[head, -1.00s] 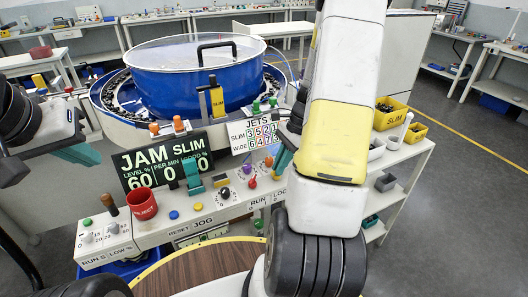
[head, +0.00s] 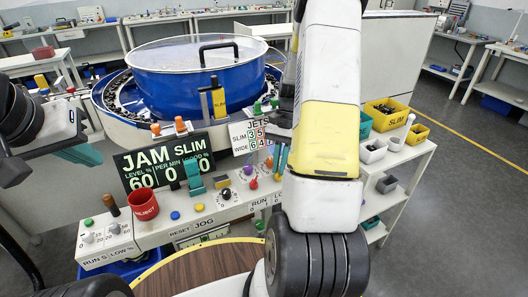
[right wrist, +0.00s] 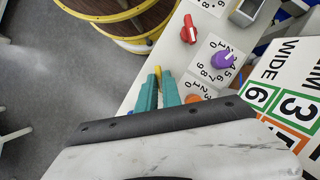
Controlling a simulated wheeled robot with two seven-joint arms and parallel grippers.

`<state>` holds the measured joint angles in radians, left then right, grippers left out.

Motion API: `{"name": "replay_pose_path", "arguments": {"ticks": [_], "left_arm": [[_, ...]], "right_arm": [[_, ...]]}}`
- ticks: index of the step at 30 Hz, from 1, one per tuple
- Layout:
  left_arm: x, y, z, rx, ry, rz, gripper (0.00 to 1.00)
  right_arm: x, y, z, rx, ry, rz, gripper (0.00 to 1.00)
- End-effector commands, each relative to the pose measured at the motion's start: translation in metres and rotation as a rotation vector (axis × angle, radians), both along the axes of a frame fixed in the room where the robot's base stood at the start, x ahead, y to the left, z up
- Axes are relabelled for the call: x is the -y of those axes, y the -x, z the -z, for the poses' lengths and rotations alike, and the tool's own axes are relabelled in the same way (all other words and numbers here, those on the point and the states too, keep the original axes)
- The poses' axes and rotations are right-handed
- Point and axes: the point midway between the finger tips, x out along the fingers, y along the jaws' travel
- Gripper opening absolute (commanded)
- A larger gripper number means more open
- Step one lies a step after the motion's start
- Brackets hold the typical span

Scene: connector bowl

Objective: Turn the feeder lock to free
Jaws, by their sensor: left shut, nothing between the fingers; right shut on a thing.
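My right gripper (right wrist: 160,90) has teal fingers close together on a small yellow piece (right wrist: 158,70) at the edge of the white control panel. This may be the handle of the feeder lock, but the fingers hide most of it, so I cannot tell which way it is turned. In the head view the right gripper (head: 281,160) is partly behind my forearm, right of the purple knob (head: 247,169) and red knob (head: 253,183). A label starting with "L" is cut off there. My left gripper (head: 86,154) is shut and empty, left of the JAM display.
The blue bowl feeder (head: 195,68) stands behind the panel. The JAM display (head: 165,162), the red reject cup (head: 143,205) and several knobs crowd the panel. An orange knob (right wrist: 195,99) is close beside the right fingers. Yellow bins (head: 388,113) are on the right shelf.

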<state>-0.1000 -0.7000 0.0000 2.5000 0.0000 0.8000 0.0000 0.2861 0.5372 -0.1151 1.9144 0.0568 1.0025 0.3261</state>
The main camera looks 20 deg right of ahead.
Motion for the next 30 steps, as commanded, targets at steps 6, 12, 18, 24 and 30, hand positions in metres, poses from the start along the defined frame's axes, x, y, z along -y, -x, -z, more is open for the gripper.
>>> {"name": "replay_pose_path", "arguments": {"ticks": [6, 12, 18, 24, 30], "left_arm": [[0.0, 0.0, 0.0, 0.0, 0.0, 0.0, 0.0], [0.0, 0.0, 0.0, 0.0, 0.0, 0.0, 0.0], [0.0, 0.0, 0.0, 0.0, 0.0, 0.0, 0.0], [0.0, 0.0, 0.0, 0.0, 0.0, 0.0, 0.0], [0.0, 0.0, 0.0, 0.0, 0.0, 0.0, 0.0]], "right_arm": [[0.0001, -0.0013, -0.0009, 0.003, 0.001, -0.039, 0.0], [0.0001, -0.0013, -0.001, 0.003, 0.001, -0.046, 0.0], [0.0001, -0.0013, -0.001, 0.003, 0.001, -0.045, 0.0], [-0.0001, -0.0009, -0.0006, 0.002, 0.001, -0.044, 0.31], [-0.0002, -0.0007, -0.0003, 0.001, 0.0, -0.043, 0.31]]}}
